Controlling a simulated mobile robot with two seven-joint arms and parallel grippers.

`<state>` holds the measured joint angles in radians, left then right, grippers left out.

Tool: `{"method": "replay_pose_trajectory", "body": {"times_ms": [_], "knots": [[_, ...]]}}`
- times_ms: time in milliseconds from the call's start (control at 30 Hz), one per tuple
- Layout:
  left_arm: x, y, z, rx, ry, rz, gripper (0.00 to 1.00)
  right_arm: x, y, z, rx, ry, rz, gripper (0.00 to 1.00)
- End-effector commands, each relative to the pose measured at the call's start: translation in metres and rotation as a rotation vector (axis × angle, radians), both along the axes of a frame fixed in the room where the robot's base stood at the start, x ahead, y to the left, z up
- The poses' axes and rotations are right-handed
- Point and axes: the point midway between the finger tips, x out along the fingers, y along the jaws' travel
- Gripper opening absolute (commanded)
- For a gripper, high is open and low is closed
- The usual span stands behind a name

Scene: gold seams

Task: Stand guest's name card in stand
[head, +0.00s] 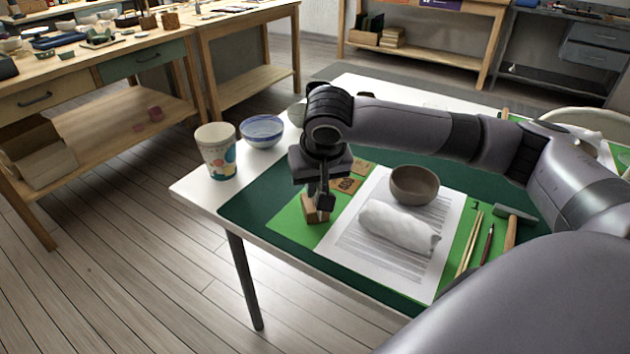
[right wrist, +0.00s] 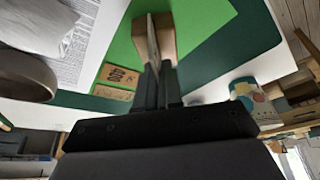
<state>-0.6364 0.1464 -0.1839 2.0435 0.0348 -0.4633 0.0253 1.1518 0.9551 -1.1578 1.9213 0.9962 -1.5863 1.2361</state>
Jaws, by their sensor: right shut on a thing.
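My right gripper (head: 321,203) points down over the wooden stand (head: 315,215) at the left of the green mat. In the right wrist view its fingers (right wrist: 158,88) are shut on a thin card (right wrist: 152,42), seen nearly edge-on. The card lies against or in the wooden stand (right wrist: 167,38); I cannot tell whether it sits in a slot. The card's face is hidden. A tan card with dark marks (head: 347,185) lies flat beside the stand, with another tan card (head: 363,169) behind it. My left gripper is not in view.
A grey bowl (head: 414,185) and a white wrapped bundle (head: 398,227) rest on a printed sheet (head: 365,262) right of the stand. A patterned cup (head: 218,152) and a blue-rimmed bowl (head: 262,132) stand at the left. Chopsticks (head: 468,245) and a hammer (head: 512,230) lie at the right.

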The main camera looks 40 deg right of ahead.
Motion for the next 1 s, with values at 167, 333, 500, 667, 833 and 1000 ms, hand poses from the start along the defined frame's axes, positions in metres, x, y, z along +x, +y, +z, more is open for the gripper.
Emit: {"method": "replay_pose_trajectory", "body": {"times_ms": [167, 333, 500, 667, 833, 1000], "knots": [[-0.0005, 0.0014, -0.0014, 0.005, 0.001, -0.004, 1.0, 0.0, 0.0001, -0.003, 0.0, 0.0, 0.0, 0.0], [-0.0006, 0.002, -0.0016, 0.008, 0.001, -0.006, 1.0, 0.0, 0.0001, -0.0034, 0.0, 0.0, 0.0, 0.0], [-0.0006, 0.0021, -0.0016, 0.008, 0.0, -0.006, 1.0, 0.0, 0.0001, -0.0033, 0.0, 0.0, 0.0, 0.0], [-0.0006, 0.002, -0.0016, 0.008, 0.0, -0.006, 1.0, 0.0, 0.0001, -0.0033, 0.0, 0.0, 0.0, 0.36], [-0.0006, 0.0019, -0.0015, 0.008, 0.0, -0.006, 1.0, 0.0, 0.0001, -0.0033, 0.0, 0.0, 0.0, 0.36], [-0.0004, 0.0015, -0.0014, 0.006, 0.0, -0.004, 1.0, -0.0001, 0.0001, -0.0032, 0.0, -0.001, 0.0, 0.36]]}}
